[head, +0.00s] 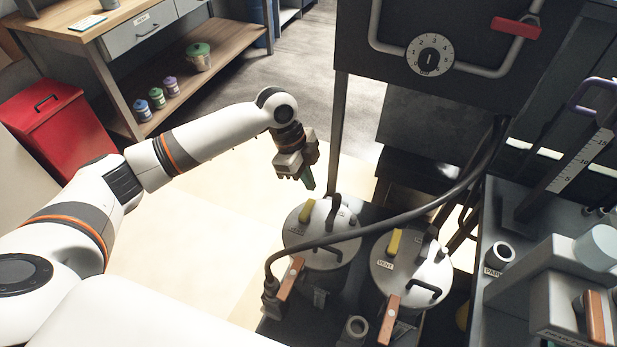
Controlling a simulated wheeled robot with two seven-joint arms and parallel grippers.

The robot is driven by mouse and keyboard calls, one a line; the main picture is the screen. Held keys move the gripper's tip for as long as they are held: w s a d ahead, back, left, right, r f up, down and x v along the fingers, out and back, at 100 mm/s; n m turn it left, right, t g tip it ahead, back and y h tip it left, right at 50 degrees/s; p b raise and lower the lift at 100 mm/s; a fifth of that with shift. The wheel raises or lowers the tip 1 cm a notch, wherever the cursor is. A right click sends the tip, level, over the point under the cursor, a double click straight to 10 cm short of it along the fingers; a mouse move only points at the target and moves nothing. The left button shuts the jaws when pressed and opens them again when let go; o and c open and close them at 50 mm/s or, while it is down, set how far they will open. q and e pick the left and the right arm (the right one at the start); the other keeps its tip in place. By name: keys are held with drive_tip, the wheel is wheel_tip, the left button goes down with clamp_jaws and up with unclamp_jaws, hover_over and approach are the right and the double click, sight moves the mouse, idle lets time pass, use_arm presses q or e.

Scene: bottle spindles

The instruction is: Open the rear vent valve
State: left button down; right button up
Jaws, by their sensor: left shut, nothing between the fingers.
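Two round metal pots with pale lids stand side by side. The left pot's lid (332,247) sits slightly farther back than the right pot's lid (408,272). Each lid carries a small yellow vent lever, one on the left lid (306,211) and one on the right lid (393,243). A VENT label (385,265) shows beside the right lever. My left gripper (307,182) points down above and behind the left lid, shut and empty, apart from the yellow lever in the picture. My right gripper is not in view.
A black hose (400,220) arches across both pots. Orange-brown handles stand at the pots' front, left (289,278) and right (389,318). A dark panel with a dial (429,55) and red lever (516,27) rises behind. Pale floor (200,230) is clear at left.

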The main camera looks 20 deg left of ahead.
sight(307, 211)
use_arm(q)
drive_tip(key=x, duration=0.5)
drive_tip(key=shift+d+f, duration=0.15)
drive_tip(key=shift+f, duration=0.25)
drive_tip(key=shift+d+f, duration=0.2)
drive_tip(key=shift+f, duration=0.45)
drive_tip(key=shift+r+p, duration=0.1)
drive_tip(key=shift+p, duration=0.25)
drive_tip(key=shift+a+n+p, duration=0.15)
drive_tip(key=shift+n+p, duration=0.2)
drive_tip(key=shift+n, duration=0.05)
